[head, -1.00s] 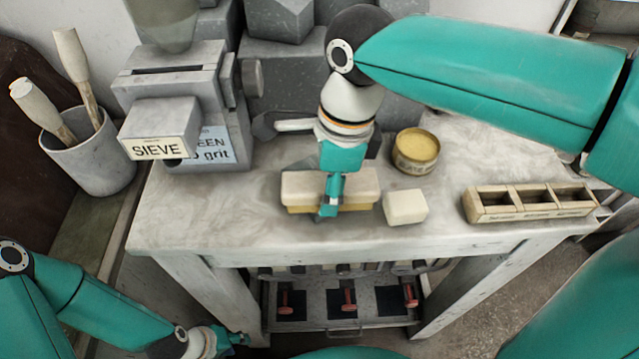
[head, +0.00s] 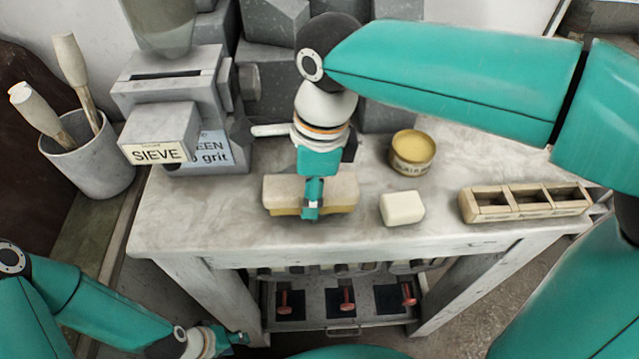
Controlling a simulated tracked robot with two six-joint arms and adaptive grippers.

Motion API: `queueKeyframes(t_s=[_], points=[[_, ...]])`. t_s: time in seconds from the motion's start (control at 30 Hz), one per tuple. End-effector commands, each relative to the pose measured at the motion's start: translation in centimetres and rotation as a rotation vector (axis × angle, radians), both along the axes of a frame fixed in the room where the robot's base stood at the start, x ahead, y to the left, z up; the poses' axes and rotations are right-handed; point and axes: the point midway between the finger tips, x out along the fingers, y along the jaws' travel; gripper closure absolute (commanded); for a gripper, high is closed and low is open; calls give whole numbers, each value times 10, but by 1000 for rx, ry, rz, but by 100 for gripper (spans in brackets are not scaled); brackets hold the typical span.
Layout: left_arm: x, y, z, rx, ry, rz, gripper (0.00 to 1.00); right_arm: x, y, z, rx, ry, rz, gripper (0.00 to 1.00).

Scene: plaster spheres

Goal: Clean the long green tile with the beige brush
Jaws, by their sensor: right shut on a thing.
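A beige block-shaped brush (head: 342,191) with a yellowish underside is low over the front middle of the worktable, lying lengthwise from left to right. My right gripper (head: 311,207) reaches down from above and is shut across its middle. I cannot tell whether the underside touches the tabletop. No long green tile shows in this view; whether one lies under the brush I cannot see. My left gripper (head: 236,338) is low at the bottom, in front of the table and away from the brush. Its fingers are too small to read.
The grey worktable (head: 200,220) holds a cream block (head: 402,208), a round yellow tin (head: 412,152), a three-compartment wooden tray (head: 525,203) and a sieve box (head: 155,135). A pot of tools (head: 95,165) stands left. Grey stone blocks (head: 270,70) fill the back.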

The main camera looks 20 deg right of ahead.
Motion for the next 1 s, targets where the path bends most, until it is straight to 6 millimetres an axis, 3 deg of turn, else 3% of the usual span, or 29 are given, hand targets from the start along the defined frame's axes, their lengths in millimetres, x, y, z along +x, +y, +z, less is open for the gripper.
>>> queueKeyframes(t_s=[0.2, 0.5, 1.0], points=[[0, 0, 4, 0, 0, 0, 60, 4, 12, 0, 1, -1, 0, 77], [0, 0, 4, 0, 0, 0, 60, 4, 13, 0, 1, -1, -1, 77], [0, 0, 13, 0, 0, 0, 60, -3, -9, 14, 1, -1, 0, 77]])
